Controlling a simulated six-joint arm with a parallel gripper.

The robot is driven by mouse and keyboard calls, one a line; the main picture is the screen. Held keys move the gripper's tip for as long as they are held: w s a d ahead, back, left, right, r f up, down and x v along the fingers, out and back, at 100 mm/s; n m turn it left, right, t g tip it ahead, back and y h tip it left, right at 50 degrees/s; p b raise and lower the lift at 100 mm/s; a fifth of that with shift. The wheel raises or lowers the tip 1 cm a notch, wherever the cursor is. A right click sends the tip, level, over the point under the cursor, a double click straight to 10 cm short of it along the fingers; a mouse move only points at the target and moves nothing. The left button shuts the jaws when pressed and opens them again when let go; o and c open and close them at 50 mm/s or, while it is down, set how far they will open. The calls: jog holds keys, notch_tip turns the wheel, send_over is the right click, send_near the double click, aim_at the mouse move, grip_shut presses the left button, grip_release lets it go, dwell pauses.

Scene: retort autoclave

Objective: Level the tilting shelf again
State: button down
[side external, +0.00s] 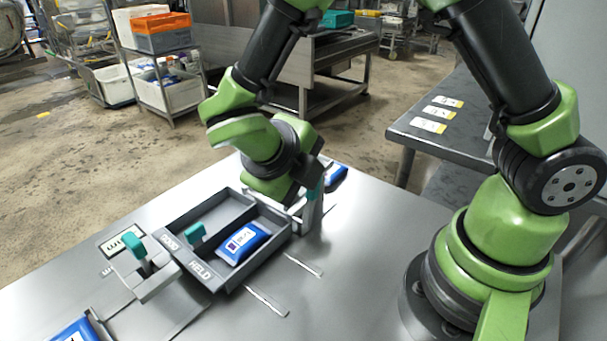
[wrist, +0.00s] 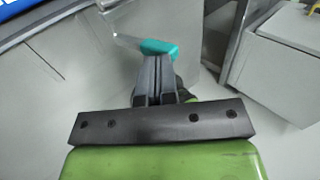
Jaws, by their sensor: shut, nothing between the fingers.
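My gripper (wrist: 158,58) is shut and empty, its dark fingertips at a teal handle (wrist: 160,47) in the wrist view. I cannot tell whether they touch it. In the side view my wrist hangs over the far right end of the grey tray, and a teal piece (side external: 314,188) shows just beside it. The fingers are mostly hidden there. The tilting shelf is largely hidden behind my wrist; a pale metal part (side external: 293,208) shows below it, and its tilt cannot be read. A blue pouch (side external: 336,177) lies just beyond my wrist.
The two-part tray (side external: 213,274), marked GOOD and HELD, holds a blue-and-white pouch (side external: 243,243) on the HELD side. Another blue pouch (side external: 75,331) lies at bottom left. The bench front (side external: 340,290) is mostly clear.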

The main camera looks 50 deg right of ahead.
jog(key=shift+d+f, duration=0.2)
jog(key=shift+d, duration=1.05)
jog(key=shift+a, duration=0.1)
jog(key=a+f+v, duration=0.1)
jog(key=v, duration=1.3)
jog(key=s+d+r+n+t+y, duration=0.3)
jog(key=s+d+n+y, duration=0.2)
jog(key=n, duration=1.1)
jog(key=s+d+r+n+t+y, duration=0.3)
jog(key=s+d+n+t+y, duration=0.1)
jog(key=n, duration=1.1)
jog(key=shift+s+d+r+n+y, duration=0.3)
jog(key=shift+s+d+n+y, duration=0.1)
jog(key=shift+s+d, duration=0.45)
